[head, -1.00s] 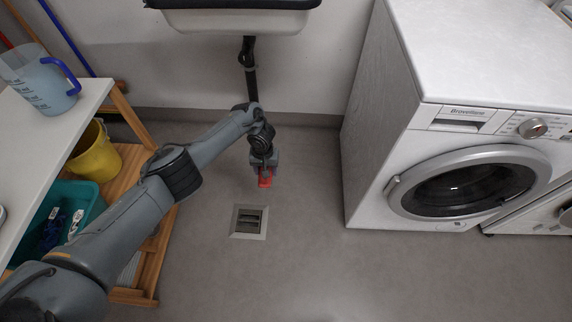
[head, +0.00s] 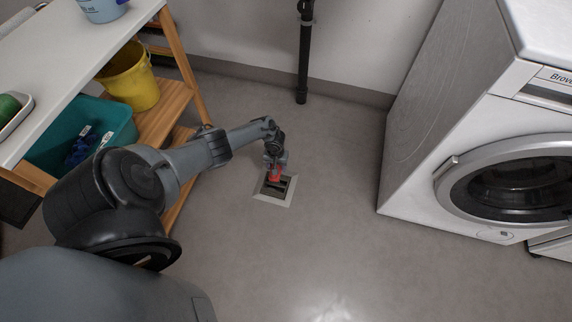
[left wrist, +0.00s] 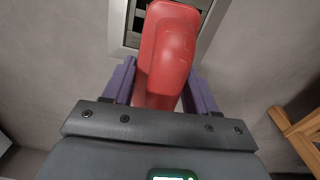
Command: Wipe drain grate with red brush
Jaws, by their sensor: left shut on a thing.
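The drain grate (head: 279,187) is a square metal frame with dark slots, set in the grey floor. My left gripper (head: 274,163) is over its far part in the head view, shut on the red brush (head: 274,174). In the left wrist view the red brush (left wrist: 168,50) sits between the two purple fingers of the left gripper (left wrist: 160,85). The brush covers part of the drain grate (left wrist: 203,30) there. Its bristles are hidden, and I cannot tell whether it touches the grate. My right gripper is not in view.
A wooden shelf unit (head: 172,60) with a yellow bucket (head: 132,80) and a teal bin (head: 112,122) stands at left. A white washing machine (head: 420,150) stands at right. A black drain pipe (head: 304,55) is behind. The floor around the grate is clear.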

